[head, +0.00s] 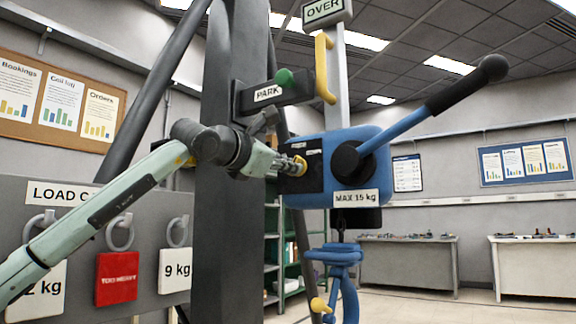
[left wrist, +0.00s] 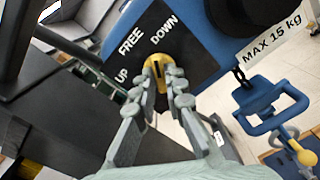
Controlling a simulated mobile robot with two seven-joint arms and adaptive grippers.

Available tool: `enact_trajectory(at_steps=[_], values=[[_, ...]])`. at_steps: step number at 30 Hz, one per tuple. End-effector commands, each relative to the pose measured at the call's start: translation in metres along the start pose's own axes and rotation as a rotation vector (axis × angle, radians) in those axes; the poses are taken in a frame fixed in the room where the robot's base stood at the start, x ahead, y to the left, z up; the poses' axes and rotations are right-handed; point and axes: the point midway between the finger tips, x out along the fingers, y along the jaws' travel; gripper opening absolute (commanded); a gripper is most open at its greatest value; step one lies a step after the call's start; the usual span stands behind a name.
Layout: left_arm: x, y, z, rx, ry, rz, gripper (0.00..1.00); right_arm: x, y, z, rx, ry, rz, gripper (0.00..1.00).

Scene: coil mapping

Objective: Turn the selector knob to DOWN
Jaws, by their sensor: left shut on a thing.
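The yellow selector knob (left wrist: 170,74) sits on a black plate (left wrist: 190,58) on the side of the blue hoist body (head: 372,143). The plate carries the words UP, FREE and DOWN in the left wrist view. My left gripper (left wrist: 166,82) is shut on the knob, one finger on each side. A dark mark on the knob runs roughly up the picture; which word it points to, I cannot tell for sure. In the head view my left gripper (head: 292,166) reaches the plate from the left and hides most of the knob. My right gripper is not in view.
A blue lever with a black grip (head: 466,82) rises right of the plate. A PARK bracket with a green knob (head: 284,78) and a yellow handle (head: 324,68) are above. A blue hook block (head: 335,255) hangs below. Load tags (head: 117,278) hang at left.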

Motion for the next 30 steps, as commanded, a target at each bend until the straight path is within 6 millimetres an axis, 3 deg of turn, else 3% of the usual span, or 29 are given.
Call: enact_trajectory(at_steps=[9,24,25,30], values=[[-0.0008,0.0019,0.0026,0.107,-0.005,0.004,0.0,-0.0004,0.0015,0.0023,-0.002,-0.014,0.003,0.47],[-0.0009,0.0019,0.0029,0.126,-0.006,0.004,0.0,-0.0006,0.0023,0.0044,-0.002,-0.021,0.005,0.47],[-0.0009,0.0019,0.0029,0.126,-0.006,0.004,0.13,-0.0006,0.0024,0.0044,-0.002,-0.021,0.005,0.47],[-0.0006,0.0013,0.002,0.124,-0.004,0.003,0.32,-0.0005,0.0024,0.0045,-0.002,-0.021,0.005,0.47]])
